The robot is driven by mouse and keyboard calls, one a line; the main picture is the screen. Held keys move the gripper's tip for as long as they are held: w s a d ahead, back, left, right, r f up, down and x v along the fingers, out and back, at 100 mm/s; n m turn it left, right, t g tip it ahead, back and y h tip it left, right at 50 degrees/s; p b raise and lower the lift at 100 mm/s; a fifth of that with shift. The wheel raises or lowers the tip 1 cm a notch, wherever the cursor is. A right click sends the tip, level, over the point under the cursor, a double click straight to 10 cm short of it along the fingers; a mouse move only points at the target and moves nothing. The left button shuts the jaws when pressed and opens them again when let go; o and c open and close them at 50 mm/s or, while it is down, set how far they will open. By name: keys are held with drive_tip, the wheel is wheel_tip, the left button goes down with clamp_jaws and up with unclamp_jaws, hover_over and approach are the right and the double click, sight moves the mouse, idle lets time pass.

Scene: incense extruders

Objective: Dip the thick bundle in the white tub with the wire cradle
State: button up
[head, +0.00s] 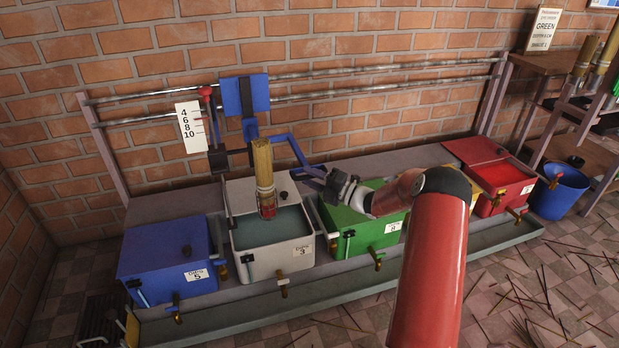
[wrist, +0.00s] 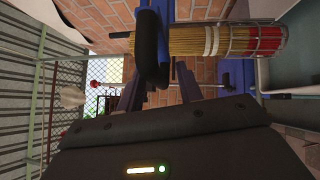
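The thick bundle (head: 262,160) of tan sticks stands upright in the wire cradle (head: 265,190). Its red lower end is over the open white tub (head: 238,255), which holds grey-green liquid; I cannot tell whether the tip touches the liquid. In the wrist view the bundle (wrist: 185,42) lies sideways, red end right, with cradle wires around it. My gripper (head: 326,184) is at the end of a blue lever (head: 290,152), right of the bundle. In the wrist view its fingers (wrist: 160,82) flank a black handle (wrist: 152,45); whether they press on it is unclear.
A blue tub (head: 165,260) is left of the white one; a green tub (head: 365,228) and a red tub (head: 500,180) are right. Rails (head: 350,78) run behind, with a numbered scale (head: 190,122). Loose sticks litter the floor at right.

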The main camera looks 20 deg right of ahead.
drive_tip(key=r+v, duration=0.1)
drive_tip(key=v, duration=0.6)
drive_tip(key=shift+f, duration=0.5)
drive_tip(key=shift+s, duration=0.1)
drive_tip(key=s+a+r+n+g+h, duration=0.2)
drive_tip(key=s+a+r+n+g, duration=0.35)
drive_tip(key=s+a+n, duration=0.45)
drive_tip(key=s+a+r+n+g+h, duration=0.2)
drive_tip(key=s+a+r+n+g, duration=0.4)
drive_tip(key=a+n, duration=0.45)
drive_tip(key=s+d+r+n+t+h, duration=0.1)
drive_tip(key=s+n+h, duration=0.4)
drive_tip(key=s+n, duration=0.6)
drive_tip(key=s+d+r+n+t+h, duration=0.2)
drive_tip(key=s+d+r+n+h, duration=0.1)
drive_tip(key=s+n, duration=0.9)
drive_tip(key=shift+d+r+h, duration=0.3)
drive_tip(key=shift+d+h, duration=0.45)
drive_tip(key=shift+h, duration=0.25)
drive_tip(key=shift+s+t, duration=0.15)
drive_tip(key=shift+t, duration=0.1)
